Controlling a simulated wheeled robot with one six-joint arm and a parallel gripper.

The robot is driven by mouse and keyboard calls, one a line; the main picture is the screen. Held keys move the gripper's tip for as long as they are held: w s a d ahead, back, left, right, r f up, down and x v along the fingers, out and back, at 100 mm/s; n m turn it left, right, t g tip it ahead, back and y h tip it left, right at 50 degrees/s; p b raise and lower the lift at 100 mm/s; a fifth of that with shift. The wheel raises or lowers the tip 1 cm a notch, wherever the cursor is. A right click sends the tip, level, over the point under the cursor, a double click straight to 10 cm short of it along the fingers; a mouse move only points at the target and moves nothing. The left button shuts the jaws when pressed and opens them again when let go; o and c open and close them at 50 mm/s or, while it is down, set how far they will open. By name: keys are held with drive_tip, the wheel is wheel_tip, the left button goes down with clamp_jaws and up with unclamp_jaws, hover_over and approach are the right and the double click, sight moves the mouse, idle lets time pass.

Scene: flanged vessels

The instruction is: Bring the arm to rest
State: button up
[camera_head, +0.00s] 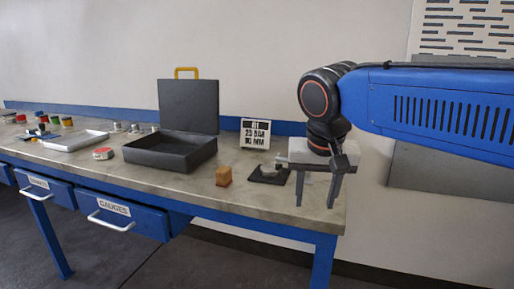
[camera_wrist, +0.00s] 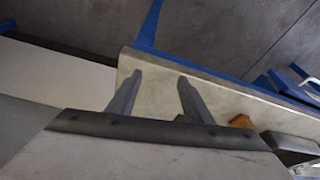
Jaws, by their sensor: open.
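My gripper (camera_head: 316,204) hangs at the right end of the workbench in the head view, with its two grey fingers pointing down. The fingers stand apart with nothing between them. In the wrist view my gripper (camera_wrist: 154,90) shows the same open fingers over the bench's end. My arm reaches in from the right.
The workbench (camera_head: 190,188) carries an open black case (camera_head: 165,152), a sign (camera_head: 255,133), a wooden block (camera_head: 223,176) and a dark holder (camera_head: 268,175) close left of my gripper. A white tray (camera_head: 75,140) lies further left. A wall stands behind.

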drive_tip(key=s+d+f+n+t, duration=0.1)
drive_tip(key=s+d+f, duration=1.2)
drive_tip(key=d+f, duration=0.3)
drive_tip(key=shift+s+f+n+y, duration=0.15)
drive_tip(key=shift+f+n+y, duration=0.15)
drive_tip(key=shift+f, duration=0.45)
